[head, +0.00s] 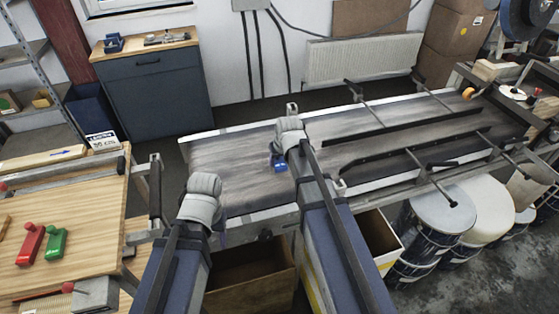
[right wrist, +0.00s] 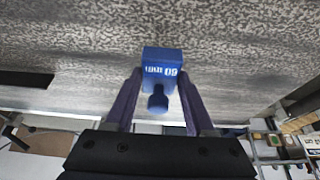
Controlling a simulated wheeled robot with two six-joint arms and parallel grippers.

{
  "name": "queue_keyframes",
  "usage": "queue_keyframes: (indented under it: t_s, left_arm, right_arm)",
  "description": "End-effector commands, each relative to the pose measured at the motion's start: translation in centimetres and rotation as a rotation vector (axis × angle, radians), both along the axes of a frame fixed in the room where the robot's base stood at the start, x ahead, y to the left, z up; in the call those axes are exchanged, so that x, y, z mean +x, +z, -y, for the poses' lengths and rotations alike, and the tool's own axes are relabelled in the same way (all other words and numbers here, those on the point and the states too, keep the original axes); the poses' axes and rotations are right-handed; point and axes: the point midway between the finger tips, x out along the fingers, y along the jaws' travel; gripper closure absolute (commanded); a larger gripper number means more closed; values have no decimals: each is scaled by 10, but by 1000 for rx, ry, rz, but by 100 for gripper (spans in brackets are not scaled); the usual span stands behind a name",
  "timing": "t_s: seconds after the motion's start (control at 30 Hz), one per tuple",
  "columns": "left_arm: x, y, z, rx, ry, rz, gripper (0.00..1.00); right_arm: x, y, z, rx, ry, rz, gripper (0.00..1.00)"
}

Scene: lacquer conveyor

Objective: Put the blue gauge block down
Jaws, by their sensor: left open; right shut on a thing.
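The blue gauge block (head: 278,166) shows in the head view just below my right wrist, over the left part of the grey conveyor belt (head: 235,172). In the right wrist view the blue block (right wrist: 163,60) has a white "60 mm" mark, seen upside down, and a round knob. My right gripper (right wrist: 158,98) is shut on it, with a dark finger on each side of the knob. I cannot tell whether the block touches the belt. My left gripper (head: 222,239) is mostly hidden by its own arm, in front of the belt's near edge; it is open.
A wooden bench (head: 85,205) at the left carries a red block (head: 30,244) and a green block (head: 56,243) with knobs. Dark guide rails (head: 405,133) cross the belt's right part. Open cardboard boxes (head: 250,277) stand below the near edge. The belt's left part is clear around the block.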

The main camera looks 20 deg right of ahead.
Motion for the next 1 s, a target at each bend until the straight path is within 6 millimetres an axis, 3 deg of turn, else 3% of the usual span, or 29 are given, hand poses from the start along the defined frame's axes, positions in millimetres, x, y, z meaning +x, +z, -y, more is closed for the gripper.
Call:
queue_keyframes:
  t_s: [0.03,0.1,0.43,0.63,0.9,1.0]
  left_arm:
    - [0,15,0,0,0,0,39]
    - [0,26,0,0,0,0,39]
    - [0,71,0,0,-2,0,39]
    - [0,75,0,0,-2,0,39]
    - [0,54,0,0,-1,0,39]
    - [0,57,0,0,-1,0,50]
  right_arm:
    - [0,15,0,0,0,0,100]
    - [0,26,0,0,0,0,100]
    - [0,71,0,0,0,0,100]
    - [0,75,0,0,0,0,100]
    - [0,54,0,0,0,0,100]
    - [0,57,0,0,0,0,100]
